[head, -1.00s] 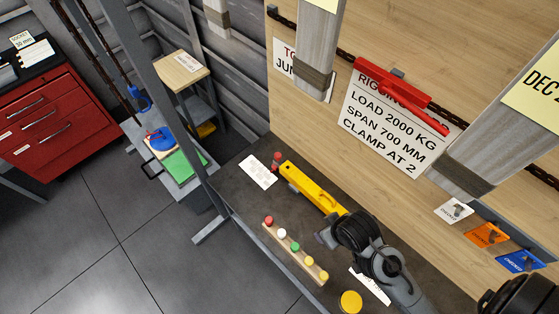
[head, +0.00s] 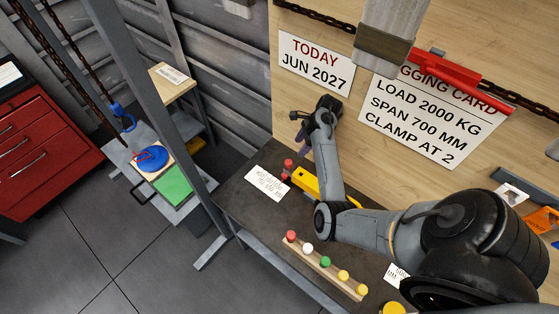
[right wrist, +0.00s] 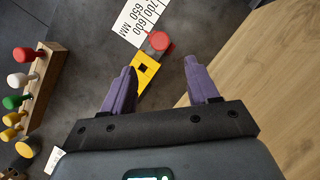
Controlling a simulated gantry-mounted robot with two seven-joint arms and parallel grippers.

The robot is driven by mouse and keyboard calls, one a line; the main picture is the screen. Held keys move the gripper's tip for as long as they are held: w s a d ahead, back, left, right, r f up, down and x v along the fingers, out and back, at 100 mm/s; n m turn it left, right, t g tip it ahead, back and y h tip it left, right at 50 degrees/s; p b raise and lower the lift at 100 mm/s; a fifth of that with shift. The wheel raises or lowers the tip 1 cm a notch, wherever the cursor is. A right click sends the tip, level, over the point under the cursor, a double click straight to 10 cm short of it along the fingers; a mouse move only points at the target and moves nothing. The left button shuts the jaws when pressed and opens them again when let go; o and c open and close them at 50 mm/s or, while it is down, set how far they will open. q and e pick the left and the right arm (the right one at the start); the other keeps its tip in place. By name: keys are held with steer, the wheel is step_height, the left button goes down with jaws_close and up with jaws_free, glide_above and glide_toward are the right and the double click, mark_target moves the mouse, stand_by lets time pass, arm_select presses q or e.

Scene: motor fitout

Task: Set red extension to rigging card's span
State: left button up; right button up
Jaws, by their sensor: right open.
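The rigging card (head: 432,119) is a white sign on the wooden wall, partly covered at the top; it reads load 2000 kg, span 700 mm, clamp at 2. The yellow beam (head: 306,181) lies on the dark bench, partly hidden by my right arm. The red extension (head: 287,170) shows at its far end, and in the right wrist view (right wrist: 158,42) beyond the yellow beam end (right wrist: 145,73). My right gripper (head: 301,128) is open and empty above the bench near that end; its purple fingers (right wrist: 161,80) point toward the beam end. My left gripper is not in view.
A white label with span numbers (head: 267,183) lies beside the extension. A wooden rack of coloured pegs (head: 325,266) stands at the bench's front edge. A red clamp-like tool (head: 445,82) hangs before the card. A grey post (head: 135,110) stands left of the bench.

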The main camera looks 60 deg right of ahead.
mark_target(289, 162)
steer(key=x, duration=1)
steer(key=shift+w+a+f, duration=0.1)
steer(key=shift+a+f, duration=0.05)
steer(key=shift+f, duration=0.05)
jaws_close()
